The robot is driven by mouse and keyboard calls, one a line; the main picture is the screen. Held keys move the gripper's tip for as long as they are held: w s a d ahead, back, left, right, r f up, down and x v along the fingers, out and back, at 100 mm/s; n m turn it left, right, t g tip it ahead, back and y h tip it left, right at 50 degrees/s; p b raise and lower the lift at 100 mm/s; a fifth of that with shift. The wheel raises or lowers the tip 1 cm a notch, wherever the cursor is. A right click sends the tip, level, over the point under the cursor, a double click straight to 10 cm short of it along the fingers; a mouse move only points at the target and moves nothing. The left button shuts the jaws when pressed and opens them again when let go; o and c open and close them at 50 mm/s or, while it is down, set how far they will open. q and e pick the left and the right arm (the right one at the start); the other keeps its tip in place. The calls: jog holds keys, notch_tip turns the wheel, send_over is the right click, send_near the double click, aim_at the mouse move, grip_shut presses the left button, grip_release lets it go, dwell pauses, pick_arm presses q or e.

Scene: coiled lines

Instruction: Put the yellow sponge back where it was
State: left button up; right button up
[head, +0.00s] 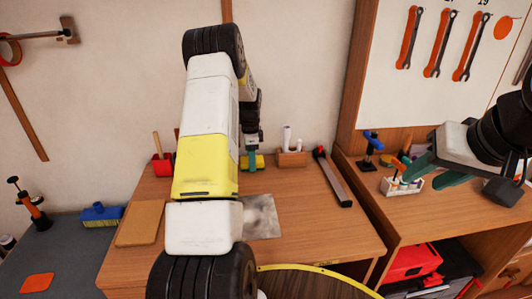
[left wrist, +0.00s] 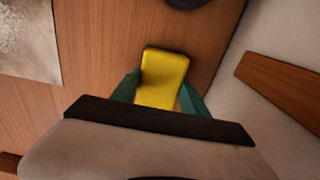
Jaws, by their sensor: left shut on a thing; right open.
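The yellow sponge (head: 260,161) is at the back of the wooden workbench (head: 300,220), left of a small wooden holder. My left gripper (head: 252,158) is above it, pointing down. In the left wrist view the sponge (left wrist: 163,75) sits between the two green fingers of my left gripper (left wrist: 160,92), which are shut on it. I cannot tell whether the sponge touches the bench top. My right gripper (head: 440,172) is open and empty, over the bench at the right.
A wooden holder (head: 291,159) with white bottles stands right of the sponge, and a red box (head: 162,166) stands left. A grey metal sheet (head: 264,218) lies in front. A long red-and-black tool (head: 333,178) lies to the right. A white tray (head: 402,187) is near my right gripper.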

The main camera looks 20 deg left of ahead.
pick_arm(q)
jog(key=shift+f, duration=0.15)
jog(key=o, duration=1.2)
